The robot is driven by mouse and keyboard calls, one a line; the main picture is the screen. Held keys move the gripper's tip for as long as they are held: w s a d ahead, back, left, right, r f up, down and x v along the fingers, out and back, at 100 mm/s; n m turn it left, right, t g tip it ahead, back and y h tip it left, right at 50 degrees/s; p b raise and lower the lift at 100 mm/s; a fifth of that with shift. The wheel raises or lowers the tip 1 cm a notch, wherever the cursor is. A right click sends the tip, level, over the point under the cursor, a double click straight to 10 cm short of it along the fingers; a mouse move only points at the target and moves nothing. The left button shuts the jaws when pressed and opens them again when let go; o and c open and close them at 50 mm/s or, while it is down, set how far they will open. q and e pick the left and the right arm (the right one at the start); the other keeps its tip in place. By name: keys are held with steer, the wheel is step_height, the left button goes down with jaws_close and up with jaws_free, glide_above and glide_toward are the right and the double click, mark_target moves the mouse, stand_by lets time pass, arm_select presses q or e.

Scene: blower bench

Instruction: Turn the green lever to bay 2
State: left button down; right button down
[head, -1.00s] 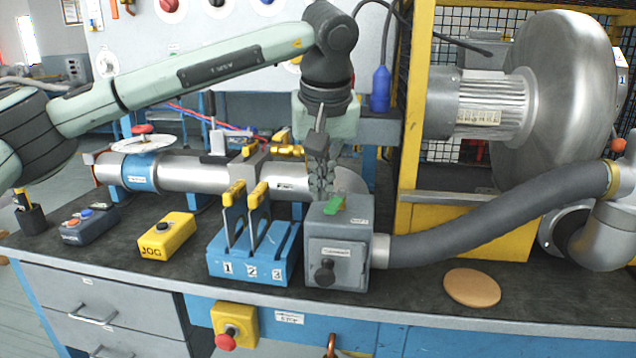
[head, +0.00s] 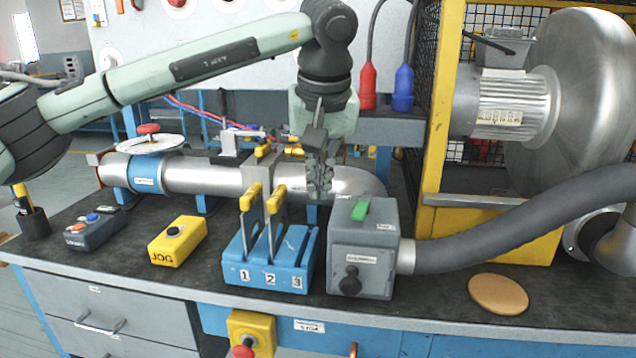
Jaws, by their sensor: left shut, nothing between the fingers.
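The green lever (head: 361,211) sits on top of a grey box (head: 345,238) on the bench and lies nearly front to back, its far end leaning slightly right. A blue block (head: 240,268) left of the box has slots numbered 1, 2 and 3. Yellow-topped grey plates stand at the slots marked 1 (head: 245,225) and 2 (head: 272,228). My left gripper (head: 320,192) points down, shut and empty, behind and left of the lever and apart from it in the picture. My right gripper is out of view.
A yellow JOG box (head: 177,242) and a grey button box (head: 96,230) stand at left. A metal pipe (head: 195,178) runs behind. A grey hose (head: 500,230) leaves the grey box rightward to the blower. A round tan disc (head: 498,293) lies on clear bench at right.

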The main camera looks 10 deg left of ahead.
arm_select(q)
steer(key=d+r, duration=0.3)
steer(key=r, duration=0.6)
steer(key=shift+s+d, duration=0.25)
steer(key=shift+s, duration=0.15)
